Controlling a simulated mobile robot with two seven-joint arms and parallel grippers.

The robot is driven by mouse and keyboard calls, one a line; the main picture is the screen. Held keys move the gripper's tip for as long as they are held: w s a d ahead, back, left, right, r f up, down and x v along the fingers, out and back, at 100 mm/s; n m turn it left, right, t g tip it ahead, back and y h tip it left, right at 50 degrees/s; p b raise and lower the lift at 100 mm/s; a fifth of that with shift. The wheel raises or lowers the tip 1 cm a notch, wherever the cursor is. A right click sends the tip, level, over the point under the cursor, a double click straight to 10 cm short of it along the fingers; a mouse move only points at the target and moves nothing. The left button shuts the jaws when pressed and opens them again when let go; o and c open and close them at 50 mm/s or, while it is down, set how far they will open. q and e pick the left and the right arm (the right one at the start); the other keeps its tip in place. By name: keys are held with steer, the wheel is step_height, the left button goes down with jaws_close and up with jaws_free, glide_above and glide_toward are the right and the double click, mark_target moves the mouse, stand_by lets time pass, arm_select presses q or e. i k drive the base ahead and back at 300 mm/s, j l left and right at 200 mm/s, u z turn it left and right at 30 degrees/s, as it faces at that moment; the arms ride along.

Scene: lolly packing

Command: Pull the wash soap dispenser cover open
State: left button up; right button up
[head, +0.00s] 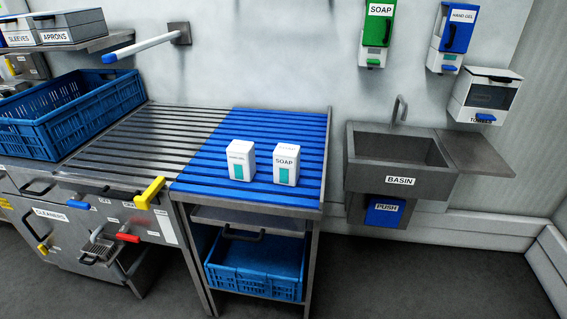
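The soap dispenser (377,32) hangs on the wall above the basin, at the top of the head view. Its front cover is green with a white label reading SOAP, a dark handle on the front and a green part at the bottom. The cover looks shut against the body. The top of the dispenser is close to the picture's upper edge. Neither of my grippers shows in this view.
A blue HAND GEL dispenser (453,38) and a TOWELS box (487,97) hang to the right. Below is the BASIN sink (399,155) with a tap. Two white cartons, one a SOAP carton (286,164), stand on the blue slatted table (256,132). Floor at right is clear.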

mark_target(380, 14)
steer(key=i+l, duration=0.15)
steer(key=l, duration=0.3)
steer(key=i+l+z, duration=0.1)
steer(key=l, duration=0.3)
steer(key=i+l, duration=0.25)
steer(key=l, duration=0.2)
steer(key=i+l+z, duration=0.1)
steer(key=l, duration=0.3)
steer(key=i+l, duration=0.25)
steer(key=l, duration=0.2)
steer(key=i+l, duration=0.15)
steer(key=l, duration=0.25)
steer(key=i+l+z, duration=0.1)
steer(key=l, duration=0.3)
steer(key=i, duration=0.1)
